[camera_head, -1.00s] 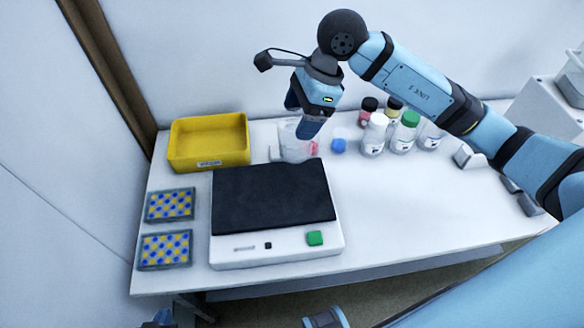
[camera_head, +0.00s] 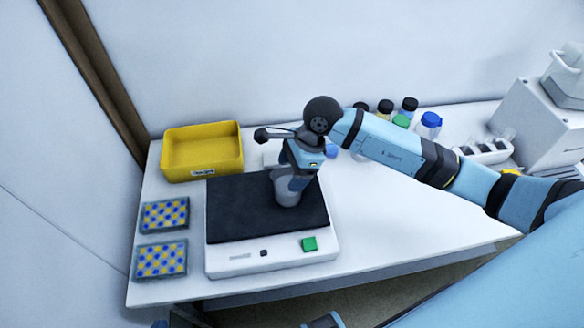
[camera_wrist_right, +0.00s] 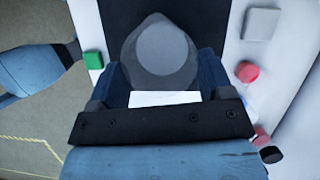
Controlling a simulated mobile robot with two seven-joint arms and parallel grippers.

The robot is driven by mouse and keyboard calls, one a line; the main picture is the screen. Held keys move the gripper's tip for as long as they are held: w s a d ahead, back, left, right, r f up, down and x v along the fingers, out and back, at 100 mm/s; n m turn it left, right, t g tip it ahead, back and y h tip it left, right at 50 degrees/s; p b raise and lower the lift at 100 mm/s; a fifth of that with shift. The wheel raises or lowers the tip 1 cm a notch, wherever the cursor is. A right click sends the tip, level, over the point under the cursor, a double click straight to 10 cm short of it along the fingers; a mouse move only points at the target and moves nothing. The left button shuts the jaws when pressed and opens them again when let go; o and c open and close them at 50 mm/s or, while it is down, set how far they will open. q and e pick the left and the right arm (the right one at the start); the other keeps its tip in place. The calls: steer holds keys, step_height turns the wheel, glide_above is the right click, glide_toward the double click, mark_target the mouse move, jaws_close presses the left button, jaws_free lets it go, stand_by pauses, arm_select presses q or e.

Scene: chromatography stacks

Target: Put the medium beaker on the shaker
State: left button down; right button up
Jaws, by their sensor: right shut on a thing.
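The shaker (camera_head: 230,262) is a white box with a black top plate and a green button, at the front left of the table; its black plate also shows in the right wrist view (camera_wrist_right: 118,15). My right gripper (camera_head: 294,181) is over the right part of the plate, shut on the beaker (camera_head: 288,197), a grey see-through vessel. In the right wrist view the beaker (camera_wrist_right: 160,60) sits between the two blue fingers and looks upright. I cannot tell whether its bottom touches the plate. My left gripper is not clearly visible; only blue arm parts show at the bottom edge.
A yellow bin (camera_head: 203,166) stands behind the shaker, and two blue-yellow racks (camera_head: 164,215) lie to its left. Several capped bottles (camera_head: 429,125) stand at the back, partly behind my right arm. A white machine (camera_head: 540,122) is at the right. The table's front right is clear.

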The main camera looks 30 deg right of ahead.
steer(key=shift+f, duration=0.1)
steer(key=o, duration=1.4)
steer(key=shift+c, duration=0.2)
steer(key=b+v, duration=0.1)
steer(key=v, duration=1.1)
steer(key=shift+a, duration=0.1)
